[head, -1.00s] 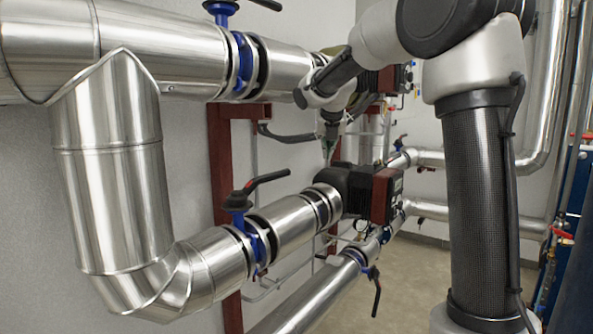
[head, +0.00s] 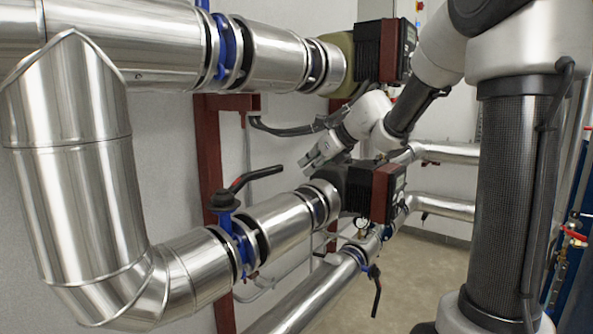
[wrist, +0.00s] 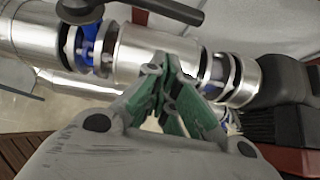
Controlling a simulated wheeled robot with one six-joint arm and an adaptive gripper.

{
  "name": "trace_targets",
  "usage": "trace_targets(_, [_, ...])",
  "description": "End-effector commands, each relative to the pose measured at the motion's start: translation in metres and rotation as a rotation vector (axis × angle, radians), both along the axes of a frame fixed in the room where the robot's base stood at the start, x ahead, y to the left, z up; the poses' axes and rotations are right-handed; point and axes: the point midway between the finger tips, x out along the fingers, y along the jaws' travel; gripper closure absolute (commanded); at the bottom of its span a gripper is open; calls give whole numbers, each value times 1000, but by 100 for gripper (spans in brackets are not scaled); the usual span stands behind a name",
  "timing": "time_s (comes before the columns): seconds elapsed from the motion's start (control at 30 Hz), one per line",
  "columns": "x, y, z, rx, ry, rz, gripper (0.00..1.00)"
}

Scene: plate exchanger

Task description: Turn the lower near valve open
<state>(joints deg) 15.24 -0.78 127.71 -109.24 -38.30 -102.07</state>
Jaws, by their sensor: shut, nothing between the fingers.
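The lower near valve has a blue body (head: 243,240) on the lower insulated pipe. Its black lever with a red stripe (head: 257,177) sits on top, tilted up to the right. In the wrist view the black lever (wrist: 165,8) runs along the top edge, and the blue body (wrist: 85,45) shows left of the fingers. My gripper (head: 306,161) is shut and empty, to the right of the lever and apart from it. Its green-lined fingers (wrist: 170,93) show together in the wrist view, over the silver pipe.
A dark pump with a red-brown face (head: 386,190) sits right of my gripper, close below my wrist. The upper pipe (head: 275,55) and its pump (head: 385,50) are above. Another blue valve with a hanging black lever (head: 376,290) is on the lowest pipe. Floor shows at right.

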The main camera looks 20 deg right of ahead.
Motion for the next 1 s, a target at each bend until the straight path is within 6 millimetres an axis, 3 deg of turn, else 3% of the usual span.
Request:
trace_targets(0.43, [58, 40, -58, -2, 1, 2, 100])
trace_targets(0.7, [87, 57, -50, -3, -4, -1, 100])
trace_targets(1.0, [91, 60, -49, -3, -2, -2, 100])
